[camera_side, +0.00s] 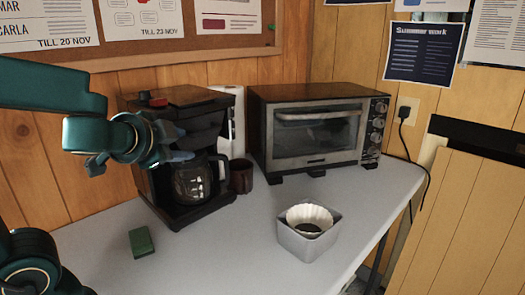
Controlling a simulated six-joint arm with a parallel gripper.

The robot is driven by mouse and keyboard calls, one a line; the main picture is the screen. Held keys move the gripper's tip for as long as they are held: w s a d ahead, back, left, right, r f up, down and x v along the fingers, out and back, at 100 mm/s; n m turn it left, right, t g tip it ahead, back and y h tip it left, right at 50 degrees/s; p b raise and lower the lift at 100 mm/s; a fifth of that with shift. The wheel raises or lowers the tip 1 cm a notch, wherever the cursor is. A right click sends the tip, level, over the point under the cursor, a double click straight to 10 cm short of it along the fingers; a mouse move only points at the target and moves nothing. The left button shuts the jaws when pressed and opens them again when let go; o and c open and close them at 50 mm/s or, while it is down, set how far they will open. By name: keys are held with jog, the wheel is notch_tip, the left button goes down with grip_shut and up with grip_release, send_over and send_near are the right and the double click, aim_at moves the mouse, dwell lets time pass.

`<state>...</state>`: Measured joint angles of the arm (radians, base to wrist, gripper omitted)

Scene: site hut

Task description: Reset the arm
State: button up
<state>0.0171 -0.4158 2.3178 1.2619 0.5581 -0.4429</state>
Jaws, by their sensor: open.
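My gripper (180,156) is at the end of my teal arm, on the left side of the view. It is in front of the coffee maker (165,190), above the table. It is open, and I see nothing held in it. Its fingertips appear close to the top of the glass carafe (192,184), but I cannot tell whether they touch it. The carafe stands in the coffee maker and looks dark inside. My gripper and arm hide part of the coffee maker's front.
A toaster oven (318,135) stands at the back, with a dark mug (241,176) to its left. A metal bin (308,242) holding a pale fluted filter (310,214) is front right. A green sponge (141,242) lies front left. The white table (220,262) is clear between them.

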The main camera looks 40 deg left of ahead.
jog(key=s+d+f+n+g+h, duration=0.2)
jog(key=s+d+f+h, duration=0.1)
jog(key=s+d, duration=0.2)
jog(key=s+d+f+n+g+h, duration=0.3)
jog(key=s+d, duration=0.3)
jog(key=d, duration=0.2)
jog(key=shift+f+h, duration=0.3)
jog(key=shift+h, duration=0.2)
jog(key=shift+s, duration=0.1)
